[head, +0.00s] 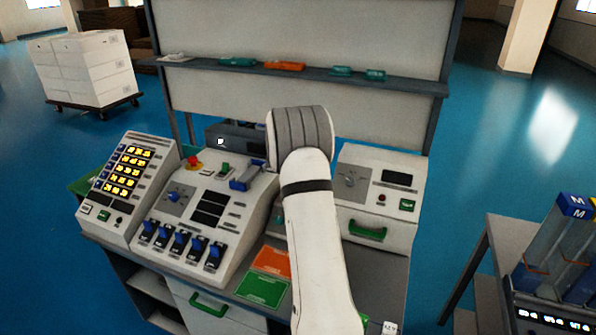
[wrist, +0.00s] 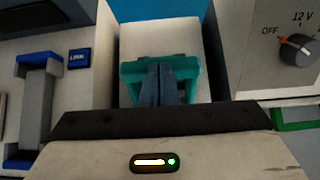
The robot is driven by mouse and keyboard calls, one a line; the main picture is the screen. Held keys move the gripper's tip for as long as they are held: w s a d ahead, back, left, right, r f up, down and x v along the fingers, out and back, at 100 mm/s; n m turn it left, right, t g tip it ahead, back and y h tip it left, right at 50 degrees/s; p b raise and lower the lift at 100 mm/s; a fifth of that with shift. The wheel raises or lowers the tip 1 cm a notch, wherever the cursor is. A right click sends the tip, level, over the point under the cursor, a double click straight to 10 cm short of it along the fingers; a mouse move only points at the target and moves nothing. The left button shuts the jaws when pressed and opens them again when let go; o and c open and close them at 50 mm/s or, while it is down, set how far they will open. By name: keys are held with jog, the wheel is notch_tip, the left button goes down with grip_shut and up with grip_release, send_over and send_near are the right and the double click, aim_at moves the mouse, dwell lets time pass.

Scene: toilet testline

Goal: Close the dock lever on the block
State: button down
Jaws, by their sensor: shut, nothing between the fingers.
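In the wrist view, a white block (wrist: 185,40) stands between two consoles. A teal bracket-shaped piece (wrist: 132,72), which looks like the dock lever, is at its near side. My gripper (wrist: 158,70) is shut and empty, its two dark fingers together in front of the middle of the teal piece. The fingers overlap it in the picture; I cannot tell whether they touch it. How far the lever is swung is unclear.
Left of the block is a console with a blue-and-grey handle (wrist: 42,105) and a LINK button (wrist: 79,58). Right is a console with a 12 V knob (wrist: 296,47) and a green handle (head: 367,234). A shelf (head: 300,71) runs behind.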

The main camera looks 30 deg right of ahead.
jog(key=shift+d+r, duration=0.1)
dwell(0.3)
jog(key=s+a+r, duration=0.4)
jog(key=a+r, duration=0.2)
jog(key=r, duration=0.5)
jog(key=shift+s, duration=0.1)
dwell(0.3)
